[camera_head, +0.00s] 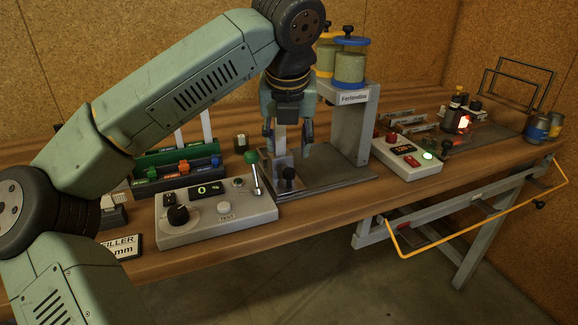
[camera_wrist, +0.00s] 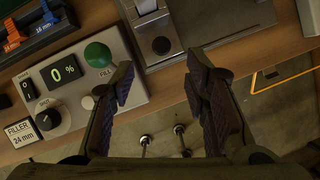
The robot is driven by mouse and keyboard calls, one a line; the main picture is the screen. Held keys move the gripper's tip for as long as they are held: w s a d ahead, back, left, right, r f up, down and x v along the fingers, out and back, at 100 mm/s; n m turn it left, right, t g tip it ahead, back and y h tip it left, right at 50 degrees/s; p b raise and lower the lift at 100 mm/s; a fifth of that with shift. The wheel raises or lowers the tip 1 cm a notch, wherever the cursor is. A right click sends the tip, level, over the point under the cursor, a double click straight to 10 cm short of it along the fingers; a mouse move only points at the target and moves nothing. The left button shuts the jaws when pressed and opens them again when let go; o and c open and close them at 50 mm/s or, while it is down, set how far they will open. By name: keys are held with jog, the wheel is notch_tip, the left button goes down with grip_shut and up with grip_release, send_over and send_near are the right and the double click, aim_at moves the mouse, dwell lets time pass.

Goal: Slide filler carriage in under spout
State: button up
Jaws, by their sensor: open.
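The filler carriage (camera_head: 281,161) is a small metal block with a black knob (camera_head: 289,178) at its front, on the left part of a dark base plate (camera_head: 340,167). In the wrist view the knob (camera_wrist: 161,45) lies beyond and between my fingers. My gripper (camera_head: 288,140) points down over the carriage, open and empty; its spread fingers also show in the wrist view (camera_wrist: 165,88). I cannot make out the spout.
A control box (camera_head: 216,212) with a green-knobbed lever, a dial and a display reading 0 stands left of the carriage. A second control box (camera_head: 410,157) is right of the stand. The base plate between carriage and stand looks clear.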

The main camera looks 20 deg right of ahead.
aim_at(289, 170)
jog(key=p+x, duration=0.1)
jog(key=x, duration=0.8)
jog(key=shift+d, duration=0.15)
jog(key=shift+c, duration=0.2)
grip_shut()
dwell(0.4)
